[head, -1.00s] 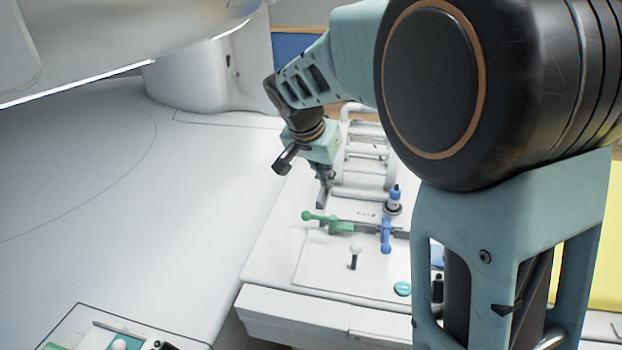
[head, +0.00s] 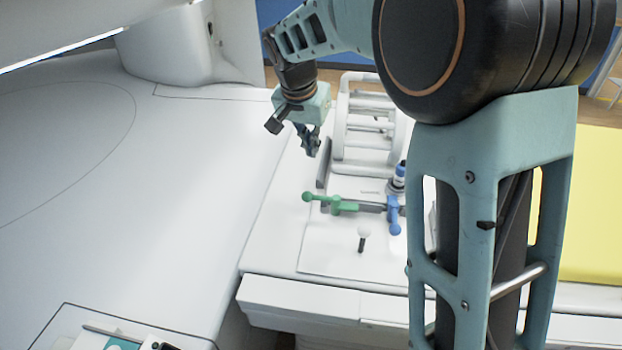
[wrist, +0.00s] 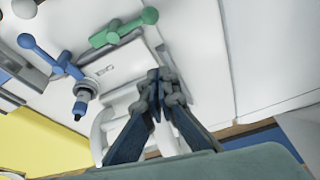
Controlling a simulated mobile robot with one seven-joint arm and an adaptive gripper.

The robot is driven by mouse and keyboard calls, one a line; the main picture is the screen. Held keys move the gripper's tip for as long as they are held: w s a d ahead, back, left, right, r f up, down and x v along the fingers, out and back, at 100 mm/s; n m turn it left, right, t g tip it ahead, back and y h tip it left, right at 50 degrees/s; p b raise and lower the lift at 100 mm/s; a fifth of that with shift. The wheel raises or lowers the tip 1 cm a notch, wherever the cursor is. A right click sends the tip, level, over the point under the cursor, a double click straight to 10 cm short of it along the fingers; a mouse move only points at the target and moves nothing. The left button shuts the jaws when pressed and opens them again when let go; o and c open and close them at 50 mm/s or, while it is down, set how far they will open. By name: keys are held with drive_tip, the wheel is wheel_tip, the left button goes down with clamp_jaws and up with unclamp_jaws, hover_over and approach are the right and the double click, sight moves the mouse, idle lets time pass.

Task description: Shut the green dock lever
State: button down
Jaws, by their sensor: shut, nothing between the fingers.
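The green dock lever (head: 336,204) is on the white dock at the end of the table. Its arm points left in the head view and ends in a round green knob. It also shows in the wrist view (wrist: 121,30), its knob toward the upper right. My gripper (head: 313,152) is above and behind the lever in the head view, apart from it. In the wrist view my gripper (wrist: 160,80) has its fingertips together with nothing between them, over the white part beside the lever.
A blue lever (head: 393,214) sits just right of the green one, with a blue-topped post (head: 399,176) behind it. A white rail frame (head: 365,170) rises behind. A broad white surface (head: 140,200) lies to the left.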

drive_tip(key=x, duration=1)
drive_tip(key=s, duration=0.2)
drive_tip(key=s+a, duration=0.1)
drive_tip(key=shift+f, duration=0.25)
drive_tip(key=shift+s+a+f, duration=0.1)
drive_tip(key=shift+s+a, duration=0.1)
drive_tip(key=shift+s, duration=0.1)
